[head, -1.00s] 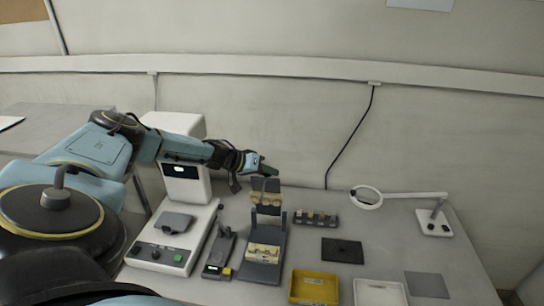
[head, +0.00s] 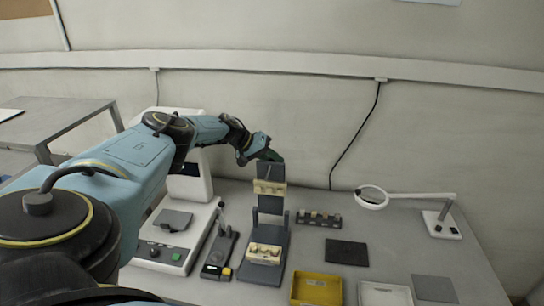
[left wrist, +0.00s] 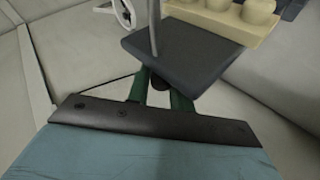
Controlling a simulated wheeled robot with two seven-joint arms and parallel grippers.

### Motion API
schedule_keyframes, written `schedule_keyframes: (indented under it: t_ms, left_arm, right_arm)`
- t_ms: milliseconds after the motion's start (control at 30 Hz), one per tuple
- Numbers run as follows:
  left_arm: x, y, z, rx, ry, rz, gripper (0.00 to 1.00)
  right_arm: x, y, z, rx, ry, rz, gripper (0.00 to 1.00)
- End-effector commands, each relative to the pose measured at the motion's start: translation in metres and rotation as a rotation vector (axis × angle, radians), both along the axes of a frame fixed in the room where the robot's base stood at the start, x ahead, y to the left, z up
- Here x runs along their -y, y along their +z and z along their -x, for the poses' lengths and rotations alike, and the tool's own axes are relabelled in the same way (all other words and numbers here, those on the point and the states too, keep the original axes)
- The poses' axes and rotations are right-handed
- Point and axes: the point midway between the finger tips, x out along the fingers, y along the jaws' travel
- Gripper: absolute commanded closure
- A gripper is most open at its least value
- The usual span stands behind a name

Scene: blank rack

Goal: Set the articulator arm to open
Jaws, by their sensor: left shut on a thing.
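The articulator stands on the table with a dark base (head: 270,239) that carries a cream lower dental cast (head: 263,253). Its dark upper arm (head: 270,172) stands raised and nearly upright above the hinge, with a cream upper cast (head: 270,188) facing me. My left gripper (head: 269,156), with green fingers, is at the upper arm's top end. In the left wrist view, the gripper (left wrist: 161,92) is shut at the edge of the upper arm's plate (left wrist: 180,55), around a small dark part. The fingertips are partly hidden behind the plate. My right gripper is out of view.
A white device with a scale-like base (head: 165,243) and a small dark stand (head: 220,250) are to the left. A rack (head: 319,219), dark mat (head: 346,252), yellow tray (head: 316,277), white tray (head: 386,287), grey pad (head: 434,289) and magnifier lamp (head: 441,225) are to the right.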

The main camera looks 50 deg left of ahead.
Motion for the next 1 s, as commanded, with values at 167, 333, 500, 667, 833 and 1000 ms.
schedule_keyframes:
  t_ms: [167, 333, 500, 667, 833, 1000]
  left_arm:
    - [-0.0016, -0.0074, 0.0003, -0.028, -0.005, 0.003, 1.0]
    - [-0.002, -0.0077, -0.0002, -0.036, -0.008, 0.009, 1.0]
    - [-0.0016, -0.008, -0.0004, -0.039, -0.009, 0.011, 1.0]
    - [-0.0013, -0.0082, -0.0003, -0.04, -0.011, 0.01, 1.0]
    - [-0.0012, -0.0083, -0.0002, -0.04, -0.011, 0.011, 0.74]
    - [-0.0011, -0.0063, -0.0014, -0.034, -0.01, 0.012, 0.59]
  right_arm:
    - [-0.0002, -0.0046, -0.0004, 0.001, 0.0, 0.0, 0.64]
    - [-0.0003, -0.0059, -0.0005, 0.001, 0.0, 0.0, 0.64]
    - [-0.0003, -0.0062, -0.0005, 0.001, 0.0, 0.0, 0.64]
    - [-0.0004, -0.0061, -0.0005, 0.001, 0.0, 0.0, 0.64]
    - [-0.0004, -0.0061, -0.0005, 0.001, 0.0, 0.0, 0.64]
    - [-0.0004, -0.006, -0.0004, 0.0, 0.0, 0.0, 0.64]
